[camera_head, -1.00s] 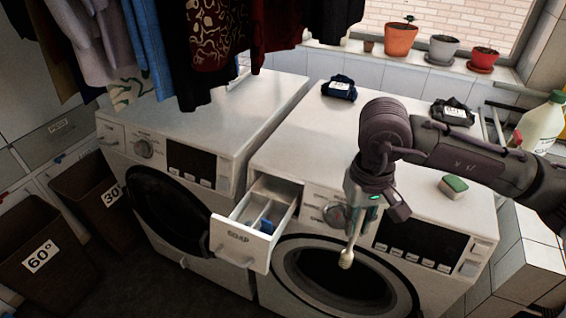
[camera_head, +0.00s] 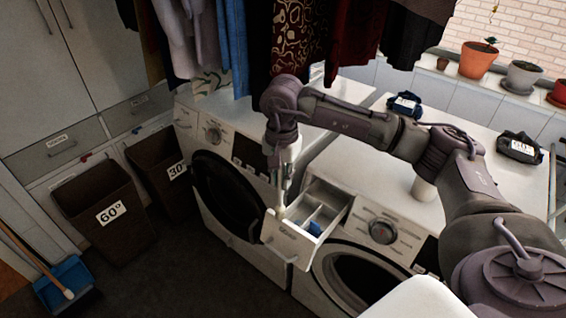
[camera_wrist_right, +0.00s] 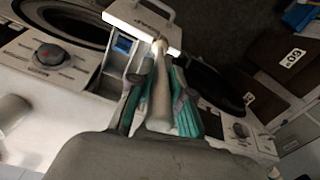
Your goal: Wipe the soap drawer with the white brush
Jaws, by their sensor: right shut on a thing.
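The soap drawer (camera_head: 287,242) is pulled out of the right washing machine, with an open top and blue in one compartment. My right gripper (camera_head: 284,188) hangs over the drawer's left front corner, shut on the white brush (camera_head: 281,212). The brush points down, its tip at the drawer's front-left rim; I cannot tell whether they touch. In the right wrist view the brush (camera_wrist_right: 160,82) stands between the teal-sided fingers of the gripper (camera_wrist_right: 160,105), and its head overlaps the drawer front (camera_wrist_right: 140,22). My left gripper is not in view.
The left washing machine (camera_head: 203,128) stands close beside the drawer. Clothes (camera_head: 300,40) hang above and behind. A white cylinder (camera_head: 424,189) stands on the right machine, partly behind my arm. Brown bins marked 60° (camera_head: 105,215) and 30° (camera_head: 158,165) stand on the left.

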